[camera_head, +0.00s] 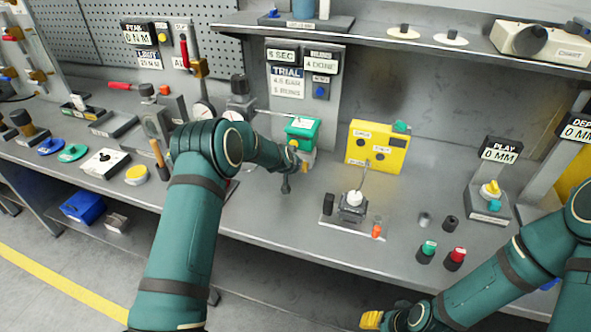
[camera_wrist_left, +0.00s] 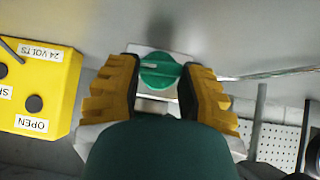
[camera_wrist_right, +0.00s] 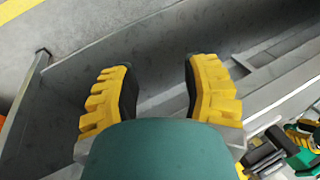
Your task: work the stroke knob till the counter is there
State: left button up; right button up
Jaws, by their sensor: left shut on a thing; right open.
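A round green knob (camera_wrist_left: 160,72) with a pale pointer mark sits between the two fingers of my left gripper (camera_wrist_left: 160,85) in the left wrist view. The counter (camera_head: 322,66) on the panel above reads "4 DONE". The trial card (camera_head: 289,83) reads "4.5 BAR" and "5 RUNS". My right gripper (camera_wrist_right: 159,85) is open and empty, low at the bench's front in the head view (camera_head: 393,319).
A yellow control box (camera_head: 378,146) stands right of the green unit; its "24 VOLTS" and "OPEN" labels show in the left wrist view. A small valve fixture (camera_head: 352,212) stands before it. Green and red knobbed pieces (camera_head: 428,250) are at the front right. A shelf (camera_head: 400,45) overhangs the back.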

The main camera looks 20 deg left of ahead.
pick_arm(q)
jog(key=h+b, duration=0.1)
jog(key=b, duration=0.3)
jog(key=n+h+b, duration=0.1)
jog(key=b, duration=0.3)
jog(key=shift+a+f+n+h+b, duration=0.3)
jog(key=shift+a+h+b, duration=0.1)
jog(key=h+b, duration=0.1)
jog(key=b, duration=0.2)
jog(key=shift+r+n, duration=0.1)
jog(key=shift+n, duration=0.2)
jog(key=shift+r+n+h+b, duration=0.25)
jog(key=shift+h+b, duration=0.25)
jog(key=shift+b, duration=0.45)
pick_arm(e)
notch_tip(320, 180, down, 15)
jog(key=s, duration=0.1)
jog(key=shift+a+r, duration=0.15)
jog(key=shift+r, duration=0.05)
pick_arm(q)
jog(key=shift+w, duration=0.1)
jog(key=o, duration=1)
jog(key=shift+c, duration=0.2)
jog(key=shift+o, duration=1.4)
jog(key=shift+f, duration=0.15)
